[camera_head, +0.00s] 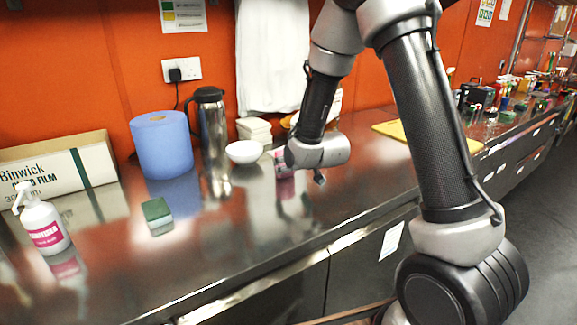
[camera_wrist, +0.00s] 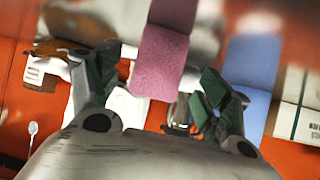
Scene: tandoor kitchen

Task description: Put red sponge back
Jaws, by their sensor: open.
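The red sponge, pinkish red in these views, stands on the dark shiny counter (camera_head: 235,230), partly hidden behind my wrist in the head view (camera_head: 281,158). In the wrist view the sponge (camera_wrist: 160,65) shows between my two spread fingers. My gripper (camera_wrist: 157,75) is open, with a gap on both sides of the sponge; I cannot tell how far ahead of the fingertips it is. In the head view my wrist hides most of the gripper. A green sponge (camera_head: 157,211) lies on the counter to the left.
A blue paper roll (camera_head: 161,145), a steel flask (camera_head: 213,140) and a white bowl (camera_head: 242,152) stand along the back. A sanitiser bottle (camera_head: 43,222) and a film box (camera_head: 60,168) are at the left. A yellow board (camera_head: 400,131) lies to the right. The front counter is clear.

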